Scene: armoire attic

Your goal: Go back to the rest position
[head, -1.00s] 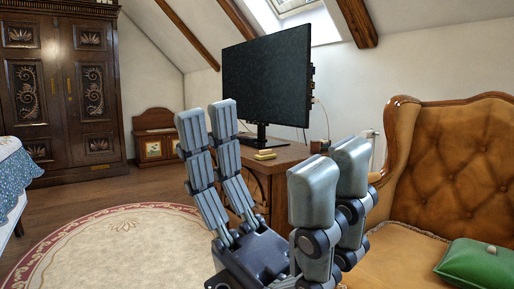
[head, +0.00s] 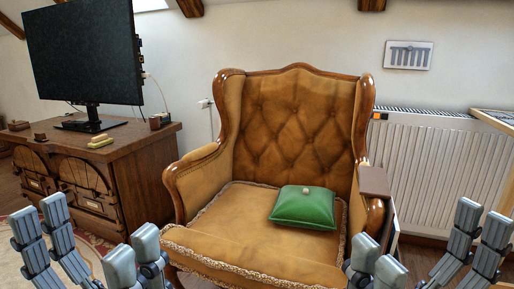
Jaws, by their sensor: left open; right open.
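My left gripper (head: 88,240) is at the lower left in the head view. Its fingers point up and are spread apart with nothing between them. It appears in front of the wooden desk and the left side of the armchair. My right gripper (head: 427,243) is at the lower right, also open and empty, with fingers up. It appears in front of the armchair's right side and the radiator. The palms of both grippers are cut off by the bottom edge. Neither gripper holds anything.
A tan tufted armchair (head: 236,222) stands ahead. A green cushion (head: 303,210) with a small pale round thing on it lies on the seat. A desk (head: 140,150) with a monitor (head: 80,55) stands left. A white radiator (head: 430,175) is at the right wall.

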